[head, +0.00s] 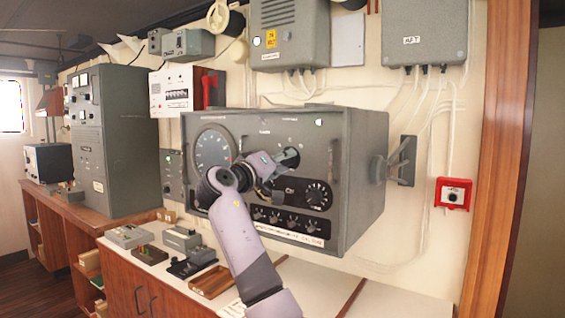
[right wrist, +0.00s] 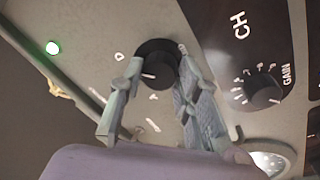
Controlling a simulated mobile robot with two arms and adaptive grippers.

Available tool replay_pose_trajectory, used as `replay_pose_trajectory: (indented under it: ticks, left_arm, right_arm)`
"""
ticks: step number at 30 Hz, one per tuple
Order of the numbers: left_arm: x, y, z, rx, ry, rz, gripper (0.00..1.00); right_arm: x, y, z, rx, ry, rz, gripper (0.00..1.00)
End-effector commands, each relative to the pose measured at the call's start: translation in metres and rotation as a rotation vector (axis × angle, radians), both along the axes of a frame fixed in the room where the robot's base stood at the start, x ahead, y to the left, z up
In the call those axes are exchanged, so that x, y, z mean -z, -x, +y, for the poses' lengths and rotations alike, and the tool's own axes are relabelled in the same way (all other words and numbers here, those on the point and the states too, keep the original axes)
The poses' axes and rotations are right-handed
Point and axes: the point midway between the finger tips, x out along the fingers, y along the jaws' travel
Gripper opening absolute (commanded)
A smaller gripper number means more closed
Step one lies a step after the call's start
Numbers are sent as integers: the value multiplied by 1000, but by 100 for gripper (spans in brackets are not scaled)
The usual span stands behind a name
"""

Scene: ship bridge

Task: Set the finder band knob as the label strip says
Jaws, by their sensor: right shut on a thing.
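The grey finder cabinet (head: 352,190) hangs on the wall, with a big round dial (head: 213,150) at its left. My right gripper (head: 287,160) is at the upper middle of its front panel, hiding part of it. In the right wrist view my fingers (right wrist: 158,78) are shut on a black round knob (right wrist: 157,58), one on each side. The knob has a short white mark towards the lower left, with letters and marks around it, partly covered. A white label strip (head: 283,236) runs along the cabinet's lower edge; its print is too small to read surely. My left gripper is out of view.
A GAIN knob (right wrist: 262,92) sits close beside my fingers. A row of small knobs (head: 290,220) is lower on the panel. Small devices and a wooden tray (head: 213,281) stand on the counter below. A red call box (head: 453,194) is on the wall at right.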

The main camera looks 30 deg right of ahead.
Motion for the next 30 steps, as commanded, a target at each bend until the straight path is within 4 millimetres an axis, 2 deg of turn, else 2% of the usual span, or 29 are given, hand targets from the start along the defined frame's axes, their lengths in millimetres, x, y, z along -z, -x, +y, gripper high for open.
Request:
replay_pose_trajectory:
  ticks: [2, 3, 12, 23, 26, 30]
  left_arm:
    - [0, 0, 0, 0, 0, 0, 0]
    - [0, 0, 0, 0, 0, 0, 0]
    - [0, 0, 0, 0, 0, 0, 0]
    - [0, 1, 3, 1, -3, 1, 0]
    - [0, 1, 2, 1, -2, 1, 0]
    - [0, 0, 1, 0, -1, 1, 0]
  right_arm:
    - [5, -1, 0, 1, -9, 7, 3]
    - [5, -1, 0, 1, -8, 8, 31]
    - [3, 0, 0, 1, -4, 4, 51]
    - [2, 1, 4, -1, -2, 2, 51]
    - [3, 5, 16, -4, 0, 1, 51]
    - [6, 16, 43, -5, -2, 0, 51]
